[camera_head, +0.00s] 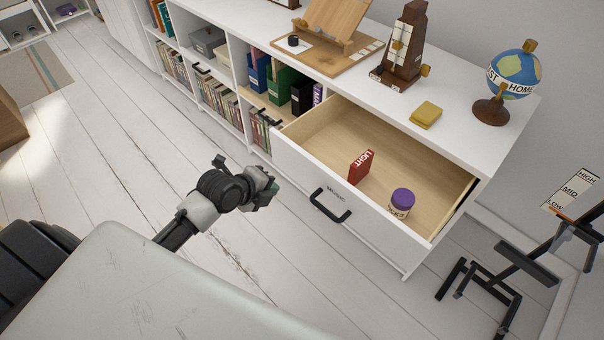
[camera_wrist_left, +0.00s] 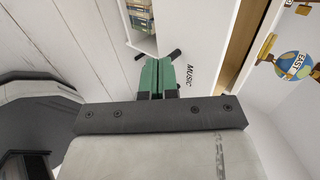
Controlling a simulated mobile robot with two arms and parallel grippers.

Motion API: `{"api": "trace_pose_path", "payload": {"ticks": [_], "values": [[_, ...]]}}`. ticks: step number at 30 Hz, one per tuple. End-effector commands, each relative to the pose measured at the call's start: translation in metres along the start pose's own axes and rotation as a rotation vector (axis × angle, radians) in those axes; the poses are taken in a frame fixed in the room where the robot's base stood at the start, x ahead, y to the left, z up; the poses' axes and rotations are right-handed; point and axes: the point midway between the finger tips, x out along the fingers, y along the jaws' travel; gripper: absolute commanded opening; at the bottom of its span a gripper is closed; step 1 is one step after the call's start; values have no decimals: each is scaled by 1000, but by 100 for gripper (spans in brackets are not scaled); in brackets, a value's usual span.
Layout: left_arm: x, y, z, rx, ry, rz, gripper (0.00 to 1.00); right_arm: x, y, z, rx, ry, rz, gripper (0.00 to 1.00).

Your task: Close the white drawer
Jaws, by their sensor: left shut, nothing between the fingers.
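The white drawer (camera_head: 300,181) is pulled well open from the white cabinet. Its front carries a black bar handle (camera_head: 331,206) and the word MUSIC. Inside lie a red box (camera_head: 361,168) marked LIGHT and a jar (camera_head: 401,203) with a purple lid. My left gripper (camera_head: 272,190) is shut and empty, just left of the drawer front and apart from the handle in the head view. In the left wrist view its green fingers (camera_wrist_left: 157,78) are together, with the drawer front (camera_wrist_left: 205,60) beyond. My right gripper is not in view.
The cabinet top (camera_head: 455,135) holds a yellow block (camera_head: 426,114), a globe (camera_head: 515,72), a metronome (camera_head: 402,45) and a wooden stand (camera_head: 330,35). Shelves with books and binders (camera_head: 280,83) are left of the drawer. A black stand (camera_head: 525,262) is at right.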

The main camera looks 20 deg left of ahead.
Motion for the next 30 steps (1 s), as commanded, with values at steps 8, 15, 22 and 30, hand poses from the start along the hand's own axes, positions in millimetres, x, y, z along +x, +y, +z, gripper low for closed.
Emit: {"api": "trace_pose_path", "payload": {"ticks": [8,15,22,30], "values": [[62,0,-1,-6,2,0,0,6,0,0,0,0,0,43],[96,-17,-1,-3,1,-2,0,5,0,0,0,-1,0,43],[108,-26,-1,-3,0,1,0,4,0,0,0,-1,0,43],[108,-27,-1,-1,-1,1,0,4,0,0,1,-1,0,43]]}}
